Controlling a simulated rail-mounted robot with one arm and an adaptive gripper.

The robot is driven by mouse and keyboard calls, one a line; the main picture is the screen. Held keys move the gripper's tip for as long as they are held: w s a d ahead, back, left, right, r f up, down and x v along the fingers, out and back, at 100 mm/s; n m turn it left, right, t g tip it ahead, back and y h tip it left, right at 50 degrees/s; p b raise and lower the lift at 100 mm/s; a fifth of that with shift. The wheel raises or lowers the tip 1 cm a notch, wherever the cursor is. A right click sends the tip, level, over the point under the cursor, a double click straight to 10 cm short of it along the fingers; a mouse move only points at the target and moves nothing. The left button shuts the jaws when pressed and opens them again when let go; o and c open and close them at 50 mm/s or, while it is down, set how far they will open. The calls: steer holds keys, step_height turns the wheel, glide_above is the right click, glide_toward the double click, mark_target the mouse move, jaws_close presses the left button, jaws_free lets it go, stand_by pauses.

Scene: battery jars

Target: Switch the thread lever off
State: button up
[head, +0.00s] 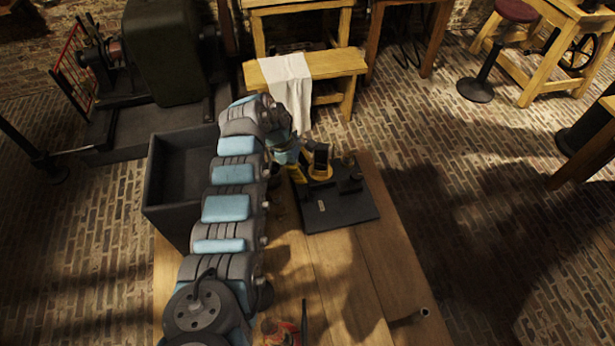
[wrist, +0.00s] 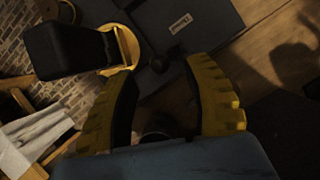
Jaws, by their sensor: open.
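A dark base plate (head: 340,212) with a small pale label lies on the wooden table in the head view. On it stands a device with a black block on a yellow ring (head: 320,170). In the wrist view the black block (wrist: 70,48) is at upper left, its yellow ring (wrist: 128,48) beside it. In the head view my arm partly hides the gripper.
A dark open box (head: 180,180) stands left of my arm. The wooden table (head: 340,280) has bare room in front of the plate. A yellow bench (head: 335,65) with a white cloth (head: 290,80) stands behind.

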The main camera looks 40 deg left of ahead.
mark_target(307, 176)
steer(key=shift+b+x, duration=0.35)
steer(key=shift+x, duration=1.45)
jaws_close()
